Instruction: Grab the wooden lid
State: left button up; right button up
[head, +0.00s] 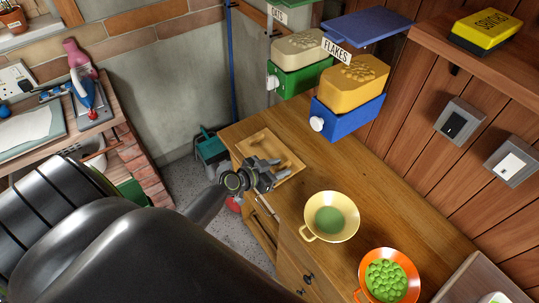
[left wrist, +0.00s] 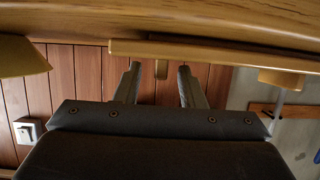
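The wooden lid (head: 268,143) lies flat on the wooden counter, at its far left end in the head view. My right gripper is not in view.
Green and blue dispensers (head: 350,121) hang above the back of the counter. Clear counter lies between lid and dispensers.

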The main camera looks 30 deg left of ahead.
pick_arm(q)
grip_shut()
jog(key=shift+r, duration=0.1)
